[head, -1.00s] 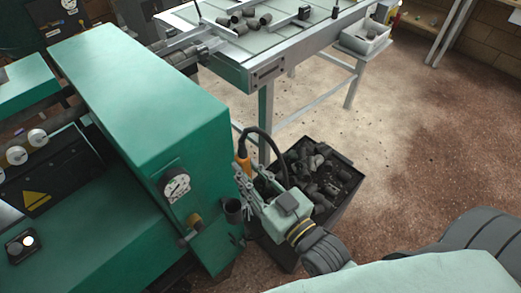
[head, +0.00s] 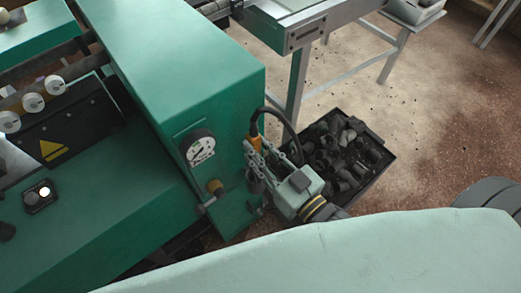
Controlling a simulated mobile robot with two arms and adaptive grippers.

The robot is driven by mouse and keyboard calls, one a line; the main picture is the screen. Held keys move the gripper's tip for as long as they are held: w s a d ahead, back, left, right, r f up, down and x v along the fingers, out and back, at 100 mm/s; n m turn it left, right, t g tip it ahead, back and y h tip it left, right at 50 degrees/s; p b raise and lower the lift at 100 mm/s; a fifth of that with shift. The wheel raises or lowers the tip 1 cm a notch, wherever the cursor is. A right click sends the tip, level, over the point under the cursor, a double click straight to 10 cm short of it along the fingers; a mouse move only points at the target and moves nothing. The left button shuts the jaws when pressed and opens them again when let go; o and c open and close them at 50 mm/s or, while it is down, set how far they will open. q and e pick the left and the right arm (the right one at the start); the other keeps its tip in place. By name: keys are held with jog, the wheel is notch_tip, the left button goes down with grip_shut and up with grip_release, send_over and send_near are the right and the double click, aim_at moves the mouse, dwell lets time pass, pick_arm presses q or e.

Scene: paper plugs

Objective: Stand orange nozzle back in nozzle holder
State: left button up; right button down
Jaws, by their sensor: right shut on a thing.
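The orange nozzle (head: 255,140) has a black top, with a dark hose arching from it to the right. It is roughly upright beside the right side of the green machine. My right gripper (head: 262,160) is shut on it. The nozzle holder is a dark cup (head: 255,183) on the machine's side, just below the gripper and partly hidden by it. The nozzle's lower end is hidden by the fingers, so I cannot tell whether it touches the cup. My left gripper is not in view.
The green machine (head: 175,60) with a round gauge (head: 198,148) stands close left of the gripper. A black crate (head: 378,172) full of dark plugs is on the floor behind my arm. A metal-framed table (head: 305,38) stands at the back.

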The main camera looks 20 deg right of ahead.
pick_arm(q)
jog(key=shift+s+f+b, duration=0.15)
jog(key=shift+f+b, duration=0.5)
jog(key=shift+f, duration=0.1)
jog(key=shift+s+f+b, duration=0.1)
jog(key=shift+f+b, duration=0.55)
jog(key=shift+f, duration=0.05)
pick_arm(e)
jog(key=shift+f, duration=2.85)
pick_arm(q)
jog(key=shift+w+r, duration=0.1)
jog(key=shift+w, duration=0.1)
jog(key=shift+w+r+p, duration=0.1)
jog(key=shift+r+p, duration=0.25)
jog(key=shift+p, duration=0.05)
pick_arm(e)
jog(key=shift+s+d+r, duration=0.1)
jog(key=shift+s, duration=0.2)
pick_arm(q)
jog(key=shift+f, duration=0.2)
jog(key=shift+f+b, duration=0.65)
jog(key=shift+b, duration=0.15)
pick_arm(e)
jog(key=shift+t, duration=0.3)
